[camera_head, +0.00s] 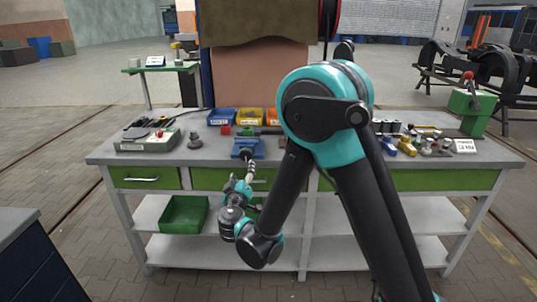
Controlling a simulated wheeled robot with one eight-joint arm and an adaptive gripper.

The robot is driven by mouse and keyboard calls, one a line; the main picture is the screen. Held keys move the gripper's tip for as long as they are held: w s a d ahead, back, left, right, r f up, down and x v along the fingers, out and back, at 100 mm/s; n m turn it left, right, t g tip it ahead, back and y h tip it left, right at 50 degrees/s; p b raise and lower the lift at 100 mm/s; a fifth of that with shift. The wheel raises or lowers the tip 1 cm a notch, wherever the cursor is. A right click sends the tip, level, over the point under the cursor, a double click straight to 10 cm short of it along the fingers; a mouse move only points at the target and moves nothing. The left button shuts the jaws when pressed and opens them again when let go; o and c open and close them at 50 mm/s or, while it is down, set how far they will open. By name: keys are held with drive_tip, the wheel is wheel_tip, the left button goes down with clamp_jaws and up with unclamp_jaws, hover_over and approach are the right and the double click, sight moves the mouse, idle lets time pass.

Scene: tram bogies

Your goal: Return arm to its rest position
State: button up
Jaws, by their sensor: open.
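My arm (325,115) rises from the lower right, bends at a large teal elbow joint and comes down to the wrist in front of the workbench. My gripper (248,158) is small in the view, at the bench's front edge near a blue block-like fixture (248,145). It is open, and I see nothing clearly held in it. I cannot tell whether its fingertips touch the fixture. My arm hides part of the bench behind the elbow.
A green press (470,105) stands at the right end. A green crate (184,214) sits on the lower shelf. A dark cabinet (35,255) is at lower left.

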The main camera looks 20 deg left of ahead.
drive_tip(key=w+d+f+m+g+h, duration=0.1)
drive_tip(key=w+d+m+g+h, duration=0.1)
drive_tip(key=d, duration=0.9)
drive_tip(key=w+d+f+m+g+h, duration=0.1)
drive_tip(key=w+d+m+g+h, duration=0.15)
drive_tip(key=d, duration=0.75)
drive_tip(key=w+d+f+m+g+h, duration=0.1)
drive_tip(key=d+f+m+g+h, duration=0.15)
drive_tip(key=d, duration=0.85)
drive_tip(key=s+d+f+m+g, duration=0.1)
drive_tip(key=s+d+f+g, duration=0.1)
drive_tip(key=s+d, duration=0.4)
drive_tip(key=s+d+f+m+g, duration=0.15)
drive_tip(key=s+d, duration=0.25)
drive_tip(key=d, duration=0.4)
drive_tip(key=s+d+f+m+g+y, duration=0.1)
drive_tip(key=s+d+f+g+y, duration=0.1)
drive_tip(key=s, duration=0.8)
drive_tip(key=shift+s+d+f+g+y, duration=0.15)
drive_tip(key=shift+s+f+g+y, duration=0.15)
drive_tip(key=shift+f+g+y, duration=0.2)
